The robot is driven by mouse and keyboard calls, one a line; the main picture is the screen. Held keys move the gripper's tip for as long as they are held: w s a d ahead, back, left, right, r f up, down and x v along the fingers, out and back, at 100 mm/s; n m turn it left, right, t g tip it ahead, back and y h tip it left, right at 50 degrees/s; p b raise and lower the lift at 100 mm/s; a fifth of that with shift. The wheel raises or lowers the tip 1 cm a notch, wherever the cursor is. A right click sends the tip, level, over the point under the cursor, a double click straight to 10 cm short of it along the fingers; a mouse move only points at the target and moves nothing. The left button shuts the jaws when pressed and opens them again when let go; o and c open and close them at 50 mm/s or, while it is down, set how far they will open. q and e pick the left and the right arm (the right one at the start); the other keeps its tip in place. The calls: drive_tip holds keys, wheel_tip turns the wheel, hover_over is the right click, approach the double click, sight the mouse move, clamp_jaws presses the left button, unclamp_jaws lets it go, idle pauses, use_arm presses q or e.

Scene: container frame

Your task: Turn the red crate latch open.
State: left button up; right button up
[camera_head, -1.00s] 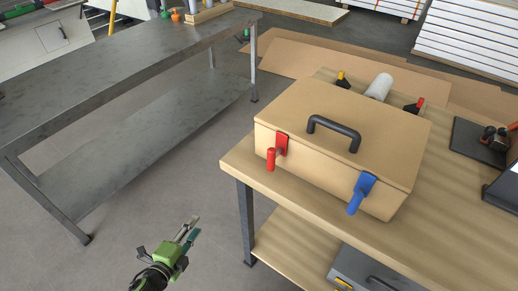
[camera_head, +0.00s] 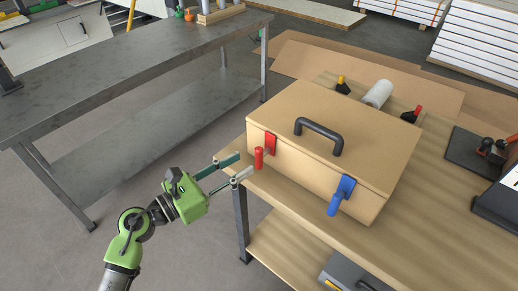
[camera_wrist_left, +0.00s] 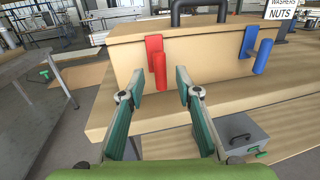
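The tan crate (camera_head: 310,125) stands on the wooden table with its lid closed and a dark handle on top. The red latch (camera_head: 270,145) is on its front face, its round handle hanging down. It also shows in the left wrist view (camera_wrist_left: 158,68), along with the blue latch (camera_wrist_left: 260,55). The blue latch also hangs down on the right of the front in the head view (camera_head: 341,192). My left gripper (camera_head: 245,163) is open, its fingertips just short of the red handle. In the wrist view the handle appears between the two fingers (camera_wrist_left: 158,76). Contact is not visible. My right gripper is out of view.
The wooden table's (camera_head: 430,225) front edge lies under my left fingers. A grey toolbox (camera_wrist_left: 233,133) sits on the lower shelf. A metal workbench (camera_head: 120,70) stands at left. A white roll (camera_head: 379,92) and two clamps lie behind the crate.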

sight(256, 156)
use_arm(q)
drive_tip(key=p+x, duration=0.1)
drive_tip(key=x, duration=0.6)
drive_tip(key=shift+w+d, duration=0.1)
clamp_jaws()
